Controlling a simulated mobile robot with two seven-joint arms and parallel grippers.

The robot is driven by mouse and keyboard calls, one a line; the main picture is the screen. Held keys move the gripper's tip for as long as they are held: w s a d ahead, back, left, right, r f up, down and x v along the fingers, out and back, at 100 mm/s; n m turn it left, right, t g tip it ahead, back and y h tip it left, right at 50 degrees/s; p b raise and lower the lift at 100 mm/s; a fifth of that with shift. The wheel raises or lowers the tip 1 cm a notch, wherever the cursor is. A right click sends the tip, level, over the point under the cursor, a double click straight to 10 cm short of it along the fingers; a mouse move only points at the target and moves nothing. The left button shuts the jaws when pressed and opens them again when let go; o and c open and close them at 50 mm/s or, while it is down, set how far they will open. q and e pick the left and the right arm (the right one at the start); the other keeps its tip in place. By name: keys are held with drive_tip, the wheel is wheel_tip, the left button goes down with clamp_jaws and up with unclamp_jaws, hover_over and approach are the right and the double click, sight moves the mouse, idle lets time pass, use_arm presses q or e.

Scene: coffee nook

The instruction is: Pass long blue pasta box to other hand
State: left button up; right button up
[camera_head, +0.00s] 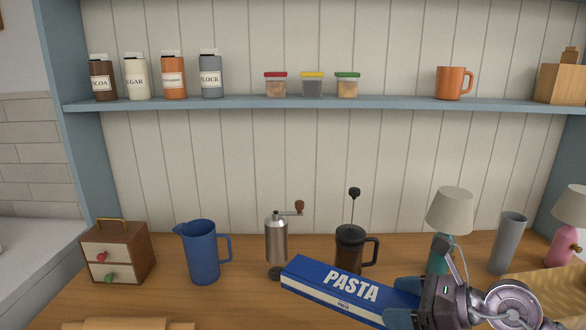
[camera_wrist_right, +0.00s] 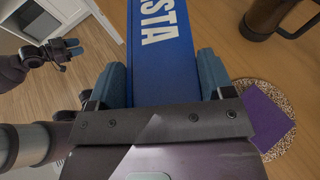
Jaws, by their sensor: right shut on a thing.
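The long blue pasta box (camera_head: 335,287) is held above the counter in the head view, its white "PASTA" lettering facing up and its free end pointing left. My right gripper (camera_head: 403,302) is shut on its right end. In the right wrist view the box (camera_wrist_right: 160,45) runs away from between the two blue fingers of the right gripper (camera_wrist_right: 162,80). My left gripper (camera_wrist_right: 73,48) shows small at the upper left of that view, apart from the box, with its fingers spread and empty. It is not in the head view.
Behind the box stand a coffee grinder (camera_head: 276,243) and a French press (camera_head: 350,250). A blue pitcher (camera_head: 203,252) and a small drawer chest (camera_head: 118,252) are left. A lamp (camera_head: 450,212) and a grey cylinder (camera_head: 508,245) are right. A shelf (camera_head: 300,103) spans above.

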drive_tip(key=f, duration=0.1)
drive_tip(key=s+d+f, duration=0.1)
drive_tip(key=d+f+m, duration=0.1)
drive_tip(key=shift+s+t, duration=0.3)
drive_tip(key=shift+t, duration=0.1)
use_arm(q)
drive_tip(key=shift+s+f, duration=0.1)
drive_tip(key=shift+s, duration=0.2)
use_arm(e)
drive_tip(key=shift+s+f, duration=0.15)
drive_tip(key=shift+f, duration=0.15)
